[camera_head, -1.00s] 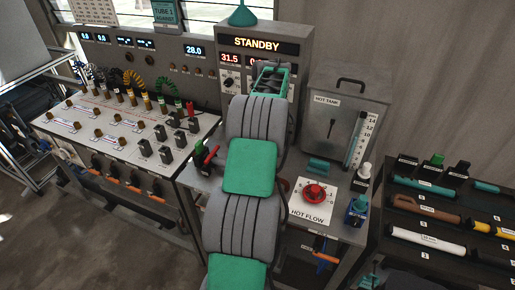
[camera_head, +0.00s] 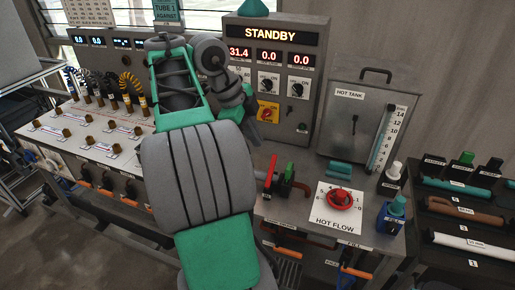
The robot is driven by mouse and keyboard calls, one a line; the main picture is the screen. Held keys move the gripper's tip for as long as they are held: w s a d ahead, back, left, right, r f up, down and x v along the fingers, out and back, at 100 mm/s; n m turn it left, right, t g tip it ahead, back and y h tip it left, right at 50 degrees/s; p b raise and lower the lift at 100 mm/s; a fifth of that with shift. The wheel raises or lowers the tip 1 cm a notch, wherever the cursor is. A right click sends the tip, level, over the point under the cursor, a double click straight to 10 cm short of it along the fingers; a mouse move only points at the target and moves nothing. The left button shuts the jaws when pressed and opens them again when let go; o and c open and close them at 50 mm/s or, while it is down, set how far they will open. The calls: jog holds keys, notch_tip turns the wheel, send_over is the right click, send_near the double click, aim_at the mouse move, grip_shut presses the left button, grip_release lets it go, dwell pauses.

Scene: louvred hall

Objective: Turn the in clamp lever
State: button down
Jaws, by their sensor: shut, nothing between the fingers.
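A small fixture with a red upright lever (camera_head: 271,174) and a green upright lever (camera_head: 289,172) stands on the bench, left of the hot flow dial. I cannot read a label that tells which part is the in clamp lever. My arm bends over at the wrist, and my gripper (camera_head: 253,137) points down in front of the standby cabinet, above and a little left of the red lever. It looks shut and empty, apart from the levers. The fixture's left side is partly hidden by my arm.
A red hot flow dial (camera_head: 340,199), a blue bottle-like fitting (camera_head: 391,213) and a grey hot tank (camera_head: 361,128) stand to the right. A panel with several cables and knobs (camera_head: 90,135) is at left.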

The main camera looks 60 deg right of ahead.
jog(key=b, duration=0.5)
send_near(273, 165)
notch_tip(273, 165, down, 3)
jog(key=s+a, duration=0.1)
jog(key=s, duration=0.1)
jog(key=shift+w+d+f, duration=0.15)
jog(key=shift+d+f, duration=1.15)
jog(key=shift+r+p, duration=0.15)
jog(key=shift+p, duration=0.3)
